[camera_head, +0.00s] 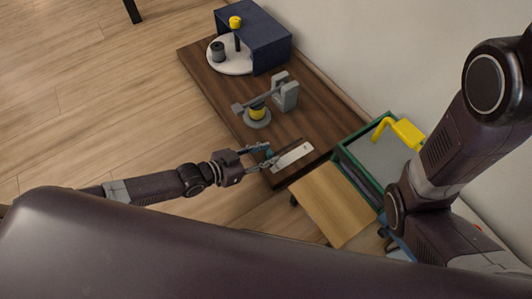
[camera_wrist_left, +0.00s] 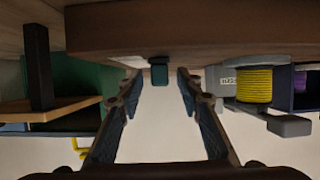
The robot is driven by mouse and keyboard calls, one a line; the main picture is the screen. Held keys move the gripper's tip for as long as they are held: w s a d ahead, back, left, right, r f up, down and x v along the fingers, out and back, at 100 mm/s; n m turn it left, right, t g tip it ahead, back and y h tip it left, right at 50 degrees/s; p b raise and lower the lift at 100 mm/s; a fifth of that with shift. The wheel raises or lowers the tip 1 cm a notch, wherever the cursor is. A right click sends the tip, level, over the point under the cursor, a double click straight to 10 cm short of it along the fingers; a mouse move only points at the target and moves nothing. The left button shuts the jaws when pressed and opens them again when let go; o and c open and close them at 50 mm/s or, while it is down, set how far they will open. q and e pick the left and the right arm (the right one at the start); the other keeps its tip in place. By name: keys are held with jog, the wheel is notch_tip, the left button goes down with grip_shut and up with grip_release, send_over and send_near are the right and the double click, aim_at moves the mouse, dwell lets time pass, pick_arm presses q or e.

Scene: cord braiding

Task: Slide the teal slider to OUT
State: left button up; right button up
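The teal slider (camera_head: 270,153) shows as a small block at the left end of a white plate (camera_head: 293,157) on the near end of the dark brown table. Any lettering on the plate is too small to read. My left gripper (camera_head: 264,155) reaches in from the left, with its fingertips at the slider. In the left wrist view, the slider (camera_wrist_left: 160,72) sits between the two parted fingertips, with a gap on each side. My left gripper is open. My right arm shows at the right, but its gripper is not in view.
The brown table (camera_head: 215,75) also holds a grey device with a yellow spool (camera_head: 257,112) and a dark blue box (camera_head: 262,38) beside a white disc (camera_head: 229,66). A green-rimmed tray (camera_head: 352,172) with a yellow handled thing (camera_head: 405,132) and a light wooden board (camera_head: 333,203) stand to the right.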

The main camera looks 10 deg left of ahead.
pick_arm(q)
jog(key=v, duration=1.2)
